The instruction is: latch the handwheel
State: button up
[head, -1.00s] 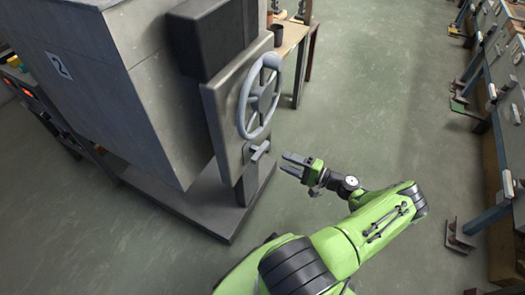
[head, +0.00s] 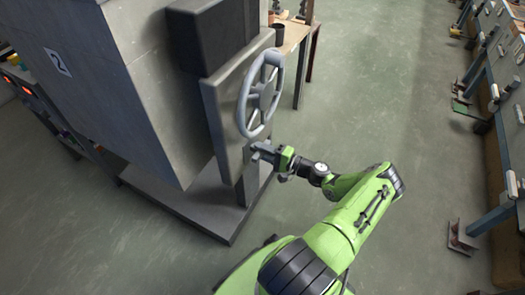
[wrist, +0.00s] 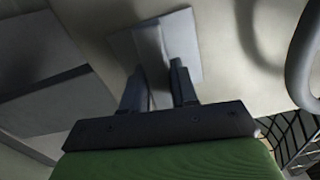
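The grey handwheel (head: 262,94) stands on the front panel of the large grey furnace body. Part of its rim (wrist: 304,62) shows at the right of the wrist view. Just below the wheel is a small latch lever, mostly hidden by my gripper in the head view. In the wrist view its pale mounting plate (wrist: 183,38) lies ahead of the fingers. My gripper (head: 258,153) is at the lever, with one dark finger on each side of it in the wrist view (wrist: 157,88). The fingers look closed in on the lever; the exact contact is hard to see.
The grey furnace (head: 125,95), marked 2, fills the left, on a low dark base plate (head: 185,202). A wooden table (head: 293,38) with a dark cup (head: 279,31) stands behind the panel. Workbenches line the right side. The green floor (head: 395,110) between is clear.

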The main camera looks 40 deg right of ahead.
grip_shut()
jog(key=shift+n, duration=0.9)
jog(key=o, duration=0.7)
grip_release()
jog(key=shift+c, duration=0.2)
jog(key=p+v, duration=0.1)
jog(key=v, duration=1.4)
jog(key=shift+s+p, duration=0.4)
